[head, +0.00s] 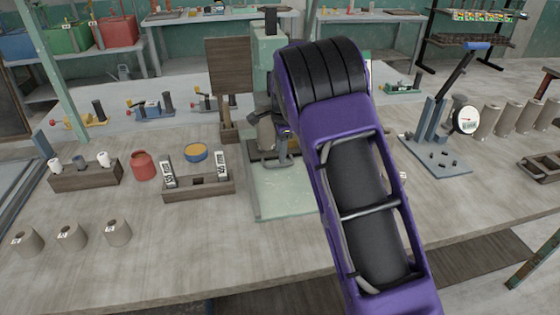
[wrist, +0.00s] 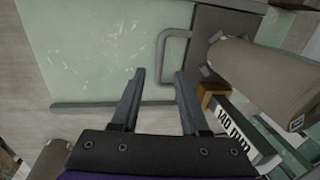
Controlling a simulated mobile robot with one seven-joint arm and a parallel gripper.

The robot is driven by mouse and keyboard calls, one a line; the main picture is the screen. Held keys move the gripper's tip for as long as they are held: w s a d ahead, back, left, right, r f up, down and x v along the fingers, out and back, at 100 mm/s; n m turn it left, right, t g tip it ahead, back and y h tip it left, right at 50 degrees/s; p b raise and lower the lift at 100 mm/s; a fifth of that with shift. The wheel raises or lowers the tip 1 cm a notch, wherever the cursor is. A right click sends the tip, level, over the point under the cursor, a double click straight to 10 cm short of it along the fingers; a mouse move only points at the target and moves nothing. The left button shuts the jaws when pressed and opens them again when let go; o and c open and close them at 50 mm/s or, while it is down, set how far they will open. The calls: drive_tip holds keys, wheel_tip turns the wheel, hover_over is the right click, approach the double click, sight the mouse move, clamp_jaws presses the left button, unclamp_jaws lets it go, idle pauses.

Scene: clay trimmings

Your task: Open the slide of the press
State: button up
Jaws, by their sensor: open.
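The press is pale green, with a column (head: 268,48) and a flat base plate (head: 280,198) on the bench. Its slide (wrist: 212,28), a grey block, carries a grey U-shaped handle (wrist: 163,50) in the wrist view. A handle-like bar (head: 274,162) shows low on the press in the head view. My gripper (wrist: 158,80) is open and empty. Its fingertips point at the handle, which lies just beyond them and slightly right; contact cannot be told. My purple arm hides the right part of the press and most of the gripper in the head view.
A beige cylinder (wrist: 258,78) and a labelled block (wrist: 230,132) are close right of the fingers. A wooden rack (head: 199,188), a red jar (head: 143,165) and a yellow-topped tin (head: 196,153) stand left of the press. A lever stand (head: 434,152) is at right.

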sight(280, 166)
drive_tip(key=shift+w+a+f, duration=0.1)
drive_tip(key=shift+w+f, duration=0.1)
drive_tip(key=shift+f, duration=0.85)
drive_tip(key=shift+w+f, duration=0.2)
drive_tip(key=shift+f, duration=0.85)
drive_tip(key=shift+c, duration=0.3)
clamp_jaws()
